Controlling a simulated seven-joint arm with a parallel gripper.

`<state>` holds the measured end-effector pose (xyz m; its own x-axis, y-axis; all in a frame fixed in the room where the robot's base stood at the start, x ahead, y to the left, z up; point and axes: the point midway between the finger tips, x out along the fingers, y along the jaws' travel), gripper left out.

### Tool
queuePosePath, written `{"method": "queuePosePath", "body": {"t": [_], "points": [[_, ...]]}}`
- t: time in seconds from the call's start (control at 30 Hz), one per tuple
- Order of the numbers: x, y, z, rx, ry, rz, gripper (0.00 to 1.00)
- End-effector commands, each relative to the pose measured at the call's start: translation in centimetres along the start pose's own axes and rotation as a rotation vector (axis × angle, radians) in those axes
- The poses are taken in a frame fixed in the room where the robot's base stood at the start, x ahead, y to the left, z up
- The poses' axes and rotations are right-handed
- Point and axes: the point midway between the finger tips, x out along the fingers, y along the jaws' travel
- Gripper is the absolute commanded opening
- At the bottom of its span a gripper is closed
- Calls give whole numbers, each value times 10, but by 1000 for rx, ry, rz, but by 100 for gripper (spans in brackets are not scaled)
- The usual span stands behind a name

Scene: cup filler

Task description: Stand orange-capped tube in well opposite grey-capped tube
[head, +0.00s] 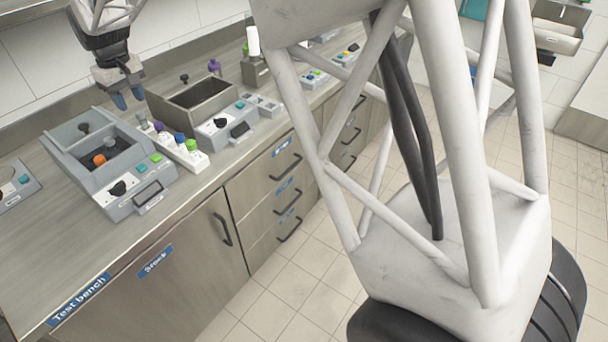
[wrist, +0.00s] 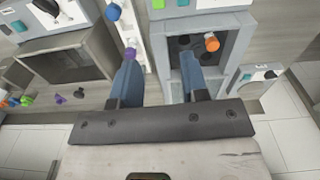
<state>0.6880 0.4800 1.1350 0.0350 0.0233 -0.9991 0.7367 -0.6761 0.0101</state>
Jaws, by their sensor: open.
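The orange-capped tube (head: 99,160) shows its cap inside the open chamber of the grey machine (head: 160,183) at the left of the bench. Its cap also shows in the wrist view (wrist: 212,42). A dark grey cap (head: 110,143), which looks like the grey-capped tube, is just behind it in the same chamber. The tube bodies and most of the wells are hidden or too small to tell. My gripper (head: 128,97) is open and empty, above the back of the bench, behind and above the machine. In the wrist view, its blue fingers (wrist: 159,62) are apart with nothing between them.
A white rack (head: 196,158) with purple, blue, white and green caps stands right of the machine. An open grey bin (head: 200,98) and another control box (head: 222,127) are further right. The bench front (head: 60,250) is clear. A wall is close behind.

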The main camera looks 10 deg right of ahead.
Motion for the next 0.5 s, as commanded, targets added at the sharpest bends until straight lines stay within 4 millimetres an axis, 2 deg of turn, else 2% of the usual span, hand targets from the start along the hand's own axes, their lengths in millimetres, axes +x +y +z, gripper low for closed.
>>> {"method": "queuePosePath", "body": {"t": [0.03, 0.2, 0.5], "points": [[-9, 12, 18, 24, 6, 2, 41], [-33, 45, 75, 104, 23, 10, 41], [-64, 86, 182, 242, 56, 25, 41]]}}
